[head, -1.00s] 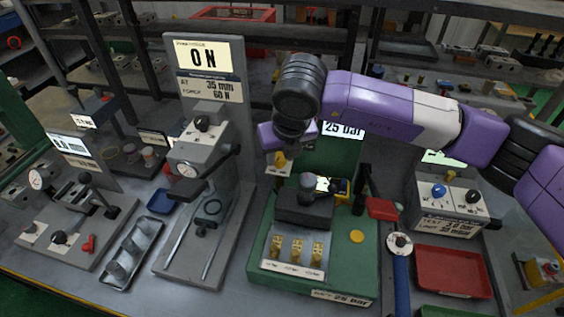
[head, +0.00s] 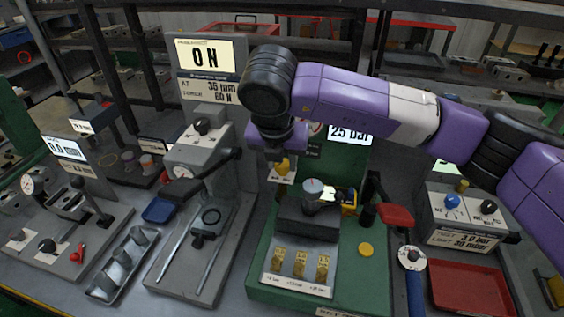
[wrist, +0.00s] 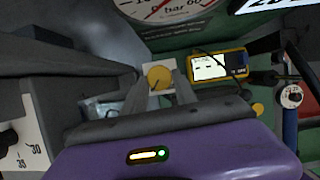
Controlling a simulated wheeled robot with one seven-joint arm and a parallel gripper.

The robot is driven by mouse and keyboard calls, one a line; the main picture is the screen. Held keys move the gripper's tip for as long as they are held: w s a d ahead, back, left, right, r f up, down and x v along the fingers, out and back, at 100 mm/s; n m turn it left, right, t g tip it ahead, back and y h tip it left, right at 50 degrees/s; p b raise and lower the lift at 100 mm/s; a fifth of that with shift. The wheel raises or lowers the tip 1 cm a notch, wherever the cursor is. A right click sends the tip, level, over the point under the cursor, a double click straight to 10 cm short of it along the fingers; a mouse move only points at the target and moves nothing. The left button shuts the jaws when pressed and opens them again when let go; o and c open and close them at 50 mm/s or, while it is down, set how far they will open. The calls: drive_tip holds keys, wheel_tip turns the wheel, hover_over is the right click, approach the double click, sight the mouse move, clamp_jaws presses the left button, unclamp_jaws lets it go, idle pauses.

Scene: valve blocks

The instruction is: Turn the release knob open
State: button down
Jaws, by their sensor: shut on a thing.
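The release knob appears to be the yellow knob (head: 282,165) on a small pale plate at the left of the green 25 bar stand (head: 345,165). In the wrist view the yellow knob (wrist: 159,76) shows as a round face with a dark slot, between my two grey fingers. My gripper (wrist: 162,88) is shut on it from the near side; the fingertips' contact is partly hidden. In the head view my gripper (head: 279,148) is just above and around the knob, under my purple wrist.
A pressure gauge (wrist: 165,8) sits just beyond the knob. A yellow meter (wrist: 218,66) with a lit screen and cable stands to its right. The grey ON force stand (head: 205,130) is close at left. A red tray (head: 468,288) lies at right.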

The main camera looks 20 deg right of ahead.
drive_tip(key=c, duration=1)
unclamp_jaws()
drive_tip(key=v, duration=0.7)
drive_tip(key=shift+s+r+b, duration=0.15)
drive_tip(key=shift+r+b, duration=0.2)
drive_tip(key=shift+r, duration=0.05)
drive_tip(key=shift+a, duration=0.1)
